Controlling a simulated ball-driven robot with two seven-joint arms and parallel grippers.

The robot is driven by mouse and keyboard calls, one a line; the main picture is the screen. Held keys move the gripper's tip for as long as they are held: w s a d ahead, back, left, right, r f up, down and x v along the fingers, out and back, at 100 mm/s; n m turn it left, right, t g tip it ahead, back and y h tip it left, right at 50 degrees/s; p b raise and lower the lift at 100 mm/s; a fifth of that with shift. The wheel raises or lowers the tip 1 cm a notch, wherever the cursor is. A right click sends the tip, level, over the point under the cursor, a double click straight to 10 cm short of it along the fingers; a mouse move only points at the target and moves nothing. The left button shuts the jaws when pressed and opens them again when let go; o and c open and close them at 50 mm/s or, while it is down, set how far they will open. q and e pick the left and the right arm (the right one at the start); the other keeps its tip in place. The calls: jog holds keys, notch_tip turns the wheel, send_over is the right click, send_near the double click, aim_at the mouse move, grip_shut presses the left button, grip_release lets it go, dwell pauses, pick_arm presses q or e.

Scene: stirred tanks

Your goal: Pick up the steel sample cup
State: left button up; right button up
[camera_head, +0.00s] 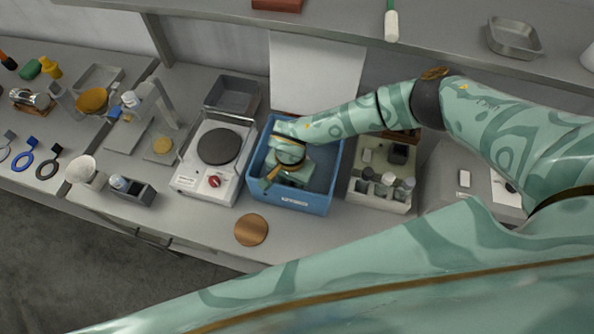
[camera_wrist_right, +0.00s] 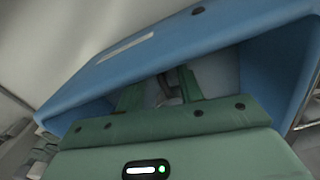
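My right gripper (camera_head: 277,180) reaches down into the blue tank (camera_head: 300,202), its hand covering much of the tank's inside. In the right wrist view the two green fingers (camera_wrist_right: 160,93) stand apart inside the blue tank (camera_wrist_right: 180,42). A small grey, blurred thing (camera_wrist_right: 169,88) shows between the fingers. I cannot tell whether it is the steel sample cup or whether the fingers touch it. I cannot make out the steel sample cup for certain in either view. My left gripper is not in view.
Left of the tank stands a white hotplate (camera_head: 205,160) with a dark round top, and behind it a grey bin (camera_head: 232,97). On the right is a pale rack (camera_head: 381,190) with several jars. A copper-brown disc (camera_head: 251,230) lies in front. A shelf (camera_head: 440,52) runs above.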

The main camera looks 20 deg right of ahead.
jog(key=shift+c, duration=0.4)
grip_shut()
